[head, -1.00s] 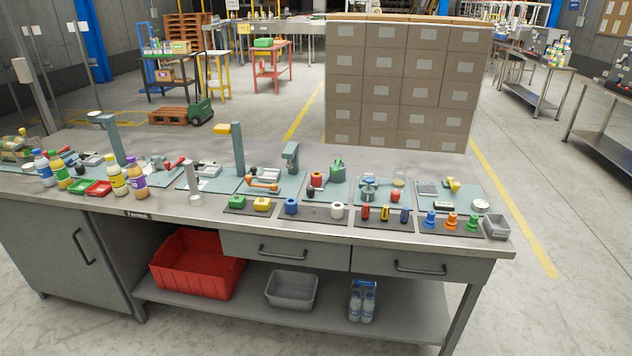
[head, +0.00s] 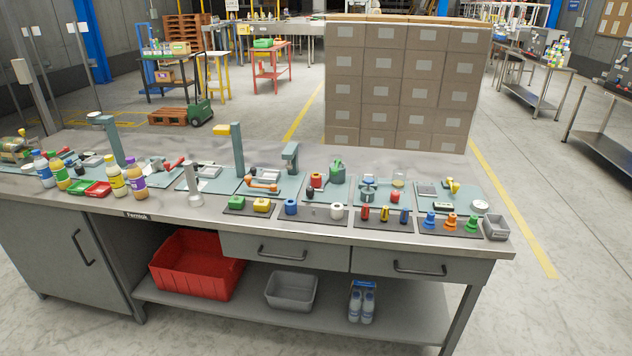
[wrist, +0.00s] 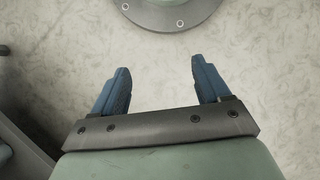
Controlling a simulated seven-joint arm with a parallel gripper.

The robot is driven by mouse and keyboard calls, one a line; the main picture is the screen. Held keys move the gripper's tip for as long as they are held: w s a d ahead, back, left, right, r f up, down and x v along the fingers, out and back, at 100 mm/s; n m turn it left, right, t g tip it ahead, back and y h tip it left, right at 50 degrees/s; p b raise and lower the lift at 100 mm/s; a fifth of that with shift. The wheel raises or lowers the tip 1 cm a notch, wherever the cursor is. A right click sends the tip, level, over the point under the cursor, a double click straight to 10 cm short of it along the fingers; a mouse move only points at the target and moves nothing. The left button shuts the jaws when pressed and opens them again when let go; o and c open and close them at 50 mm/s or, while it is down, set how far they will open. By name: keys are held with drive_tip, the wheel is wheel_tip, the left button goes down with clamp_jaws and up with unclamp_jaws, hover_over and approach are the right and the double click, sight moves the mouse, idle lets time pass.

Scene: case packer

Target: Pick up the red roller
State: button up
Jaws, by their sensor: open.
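The red roller (head: 316,180) is small in the head view. It stands on a pale green mat near the middle of the bench, left of a green fixture. A dark mat in front of it carries a blue roller (head: 291,207) and a white roller (head: 337,211) with a bare patch between them. My gripper (wrist: 160,70) shows only in the wrist view. Its two blue fingers are wide apart with nothing between them, above pale floor. The wrist view shows no roller.
The steel bench (head: 150,207) is crowded with fixtures, bottles and small parts. A grey bin (head: 496,228) stands at its right end. A red crate (head: 197,277) sits on the lower shelf. A wall of cartons (head: 400,85) stands behind. A round bolted flange (wrist: 170,12) shows in the wrist view.

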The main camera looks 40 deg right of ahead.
drive_tip(key=w+r+n+t, duration=0.15)
drive_tip(key=w+r, duration=0.45)
drive_tip(key=w, duration=0.6)
drive_tip(key=w+a+r+n+t+h, duration=0.1)
drive_tip(key=w+r+n, duration=0.3)
drive_tip(key=w, duration=0.8)
drive_tip(key=w+r+n+t, duration=0.1)
drive_tip(key=w+r, duration=0.6)
drive_tip(key=w, duration=0.5)
drive_tip(key=w+r+n+t, duration=0.1)
drive_tip(key=w+r, duration=0.7)
drive_tip(key=r, duration=0.3)
drive_tip(key=w+a+r+n+t+h, duration=0.1)
drive_tip(key=w+r+n, duration=0.1)
drive_tip(key=w+r, duration=0.7)
drive_tip(key=w+r+n+t, duration=0.1)
drive_tip(key=w+r, duration=0.5)
drive_tip(key=r, duration=0.7)
wheel_tip(320, 180, up, 11)
drive_tip(key=n+y, duration=0.3)
drive_tip(key=n, duration=0.1)
hover_over(316, 175)
drive_tip(key=s, duration=0.1)
drive_tip(key=shift+g, duration=0.45)
drive_tip(key=f, duration=1.3)
drive_tip(key=shift+a+f, duration=0.3)
